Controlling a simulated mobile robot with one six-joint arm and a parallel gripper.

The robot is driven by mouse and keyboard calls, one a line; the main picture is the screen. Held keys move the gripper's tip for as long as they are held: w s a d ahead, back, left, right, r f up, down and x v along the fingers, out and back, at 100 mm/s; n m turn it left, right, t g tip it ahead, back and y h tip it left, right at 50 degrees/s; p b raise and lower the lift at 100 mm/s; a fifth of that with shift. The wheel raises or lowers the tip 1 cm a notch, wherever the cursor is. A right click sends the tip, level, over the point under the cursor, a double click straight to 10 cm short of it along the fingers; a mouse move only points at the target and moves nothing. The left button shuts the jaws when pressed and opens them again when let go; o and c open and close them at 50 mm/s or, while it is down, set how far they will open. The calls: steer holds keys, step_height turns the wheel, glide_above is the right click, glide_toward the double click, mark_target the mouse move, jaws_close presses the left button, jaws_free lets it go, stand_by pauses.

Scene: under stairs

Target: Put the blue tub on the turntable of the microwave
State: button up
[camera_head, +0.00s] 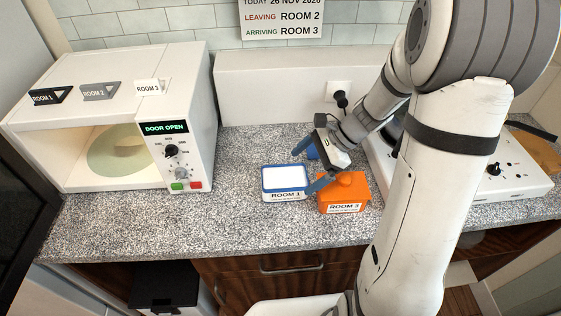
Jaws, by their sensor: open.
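A tub with a blue rim and a pale top, labelled ROOM 1 (285,182), stands on the speckled counter. My gripper (300,172) reaches in from the right with its blue fingers apart, near this tub's right end. I cannot tell whether a finger touches it.
An orange tub (357,190) with a ROOM label stands close right of the ROOM 1 tub, below my gripper. Room tags (97,91) sit on the microwave's top. A sign (282,17) hangs behind. A white appliance (510,175) is at right. Counter between microwave and tubs is clear.

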mark_target(284, 176)
steer(key=w+a+f, duration=0.1)
steer(key=f, duration=0.1)
steer(key=a+f+m+p, duration=0.1)
steer(key=a+f, duration=0.1)
steer(key=w+a+f+m+y+p, duration=0.1)
steer(key=a+f, duration=0.1)
steer(key=f, duration=0.1)
steer(key=shift+w+a, duration=0.15)
steer(key=shift+w, duration=0.15)
steer(key=shift+c, duration=0.3)
steer(key=c, duration=1.3)
steer(key=shift+o, duration=0.2)
steer(key=shift+r, duration=0.2)
step_height(284, 176, up, 10)
steer(key=b, duration=0.1)
steer(key=shift+f, duration=0.15)
